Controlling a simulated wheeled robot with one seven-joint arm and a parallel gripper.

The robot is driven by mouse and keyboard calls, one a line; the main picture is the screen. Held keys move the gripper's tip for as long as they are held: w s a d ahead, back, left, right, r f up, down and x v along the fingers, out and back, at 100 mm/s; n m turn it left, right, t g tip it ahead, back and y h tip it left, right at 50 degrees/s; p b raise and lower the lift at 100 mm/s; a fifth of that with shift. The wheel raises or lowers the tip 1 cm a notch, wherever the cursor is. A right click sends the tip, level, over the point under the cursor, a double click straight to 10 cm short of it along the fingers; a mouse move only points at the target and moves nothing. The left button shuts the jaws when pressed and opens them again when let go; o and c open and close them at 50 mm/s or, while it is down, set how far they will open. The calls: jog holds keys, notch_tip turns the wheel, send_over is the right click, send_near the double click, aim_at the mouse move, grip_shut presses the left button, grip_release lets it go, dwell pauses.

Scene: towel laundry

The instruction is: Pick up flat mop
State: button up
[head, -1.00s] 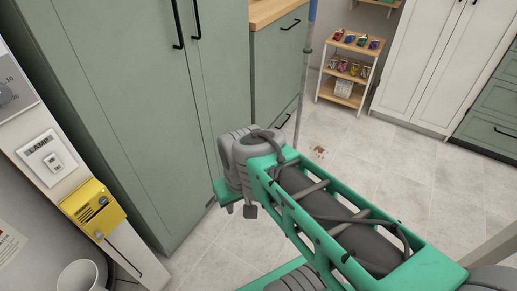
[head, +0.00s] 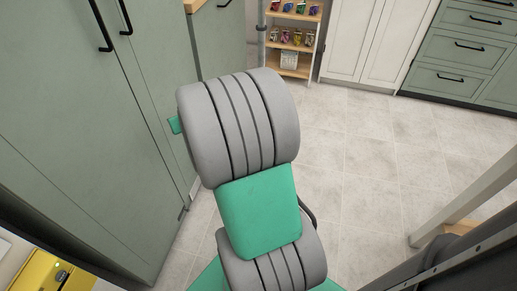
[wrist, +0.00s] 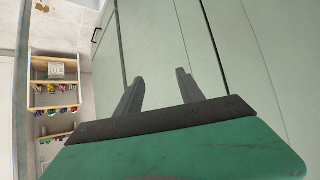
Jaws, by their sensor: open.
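A thin grey upright pole (head: 262,38), seemingly the flat mop's handle, stands beside the green lower cabinet in the head view. My arm hides its lower part, and no mop head shows. A blurred grey strip (wrist: 21,70) along the left edge of the wrist view may be the same pole. My gripper (wrist: 160,78) is open in the wrist view, with nothing between its two dark fingers. It faces green cabinet doors, with the strip off to the left of the fingers. In the head view my arm hides the fingers.
Tall green cabinets (head: 70,130) stand close on the left of my arm. A small wooden shelf (head: 291,62) with colourful packets is at the back, beside white cabinets (head: 375,35). Green drawers (head: 465,60) are back right.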

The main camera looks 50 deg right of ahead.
jog(key=s+d+f+m+t+h+b, duration=0.1)
jog(key=s+d+f+m+h, duration=0.2)
jog(key=d, duration=0.6)
jog(key=s+d+f+m+h+b, duration=0.1)
jog(key=s+d+h, duration=0.3)
jog(key=d, duration=0.4)
jog(key=s+d+f+m+t+h, duration=0.1)
jog(key=s+d+f+m+h, duration=0.2)
jog(key=d, duration=0.6)
jog(key=w+d+r+b, duration=0.1)
jog(key=w+d, duration=0.2)
jog(key=d, duration=0.3)
jog(key=shift+r+n+b, duration=0.35)
jog(key=shift+r+n, duration=0.05)
grip_shut()
jog(key=shift+d+r, duration=0.1)
jog(key=shift+r, duration=0.1)
